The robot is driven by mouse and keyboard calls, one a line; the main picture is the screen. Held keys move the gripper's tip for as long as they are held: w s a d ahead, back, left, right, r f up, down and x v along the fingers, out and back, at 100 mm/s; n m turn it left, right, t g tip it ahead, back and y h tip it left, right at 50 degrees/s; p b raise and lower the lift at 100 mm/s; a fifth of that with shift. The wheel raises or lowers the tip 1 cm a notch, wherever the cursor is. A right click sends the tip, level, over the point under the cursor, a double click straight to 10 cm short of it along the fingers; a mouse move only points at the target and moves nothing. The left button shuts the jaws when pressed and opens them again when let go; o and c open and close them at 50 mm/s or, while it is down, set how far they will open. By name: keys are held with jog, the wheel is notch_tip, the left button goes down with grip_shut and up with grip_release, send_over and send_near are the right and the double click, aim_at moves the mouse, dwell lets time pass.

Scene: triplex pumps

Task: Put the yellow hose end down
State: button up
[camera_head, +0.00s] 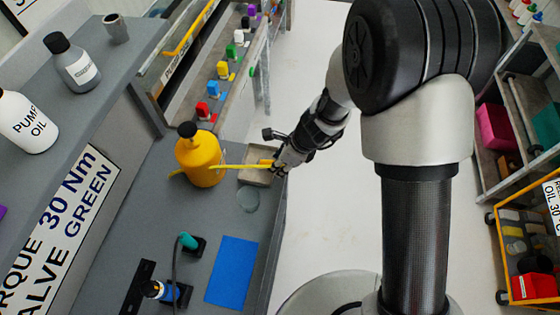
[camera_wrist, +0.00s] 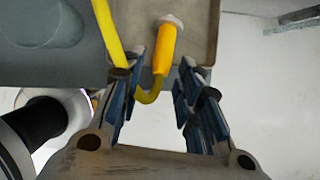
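The yellow hose runs from the yellow pump-top bottle (camera_head: 200,160) to a grey tray (camera_head: 252,179) at the bench's edge. In the wrist view, the yellow hose end (camera_wrist: 165,50) has a pale tip and points away from me over the tray (camera_wrist: 205,25). The hose bends in a small loop below it. My gripper (camera_wrist: 162,65) has its blue-padded fingers apart, one on each side of the hose end, with visible gaps. In the head view, my gripper (camera_head: 277,166) is at the tray's right side. Whether the hose end touches the tray is unclear.
A round clear dish (camera_head: 248,199) and a blue mat (camera_head: 232,272) lie on the grey bench. Several coloured items line the back rail. A grey shelf (camera_head: 100,60) with bottles stands left. White floor is open to the right, before a shelf and an orange cart (camera_head: 520,235).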

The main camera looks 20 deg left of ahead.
jog(key=shift+r, duration=0.1)
jog(key=shift+r, duration=0.2)
jog(key=p+v, duration=0.7)
jog(key=v, duration=0.5)
jog(key=shift+r, duration=0.35)
jog(key=s+d+r+n+t, duration=0.1)
jog(key=s+d+r+n, duration=0.1)
jog(key=d+r+n, duration=0.5)
jog(key=s+d+r+n+t, duration=0.1)
jog(key=s+d+r+n, duration=0.2)
jog(key=r, duration=0.7)
jog(key=s+d+r+n+t+h, duration=0.1)
jog(key=s+d+r+n+h, duration=0.1)
jog(key=s+d+r+n, duration=0.1)
jog(key=s+d+r+n+t+h, duration=0.1)
jog(key=s+d+r+n+h, duration=0.1)
jog(key=s+d+n, duration=0.3)
jog(key=s+d+r, duration=0.1)
jog(key=s+d, duration=0.2)
jog(key=d, duration=0.2)
jog(key=shift+d+r+n+h, duration=0.2)
jog(key=shift+r+n+h, duration=0.1)
jog(key=shift+r, duration=0.05)
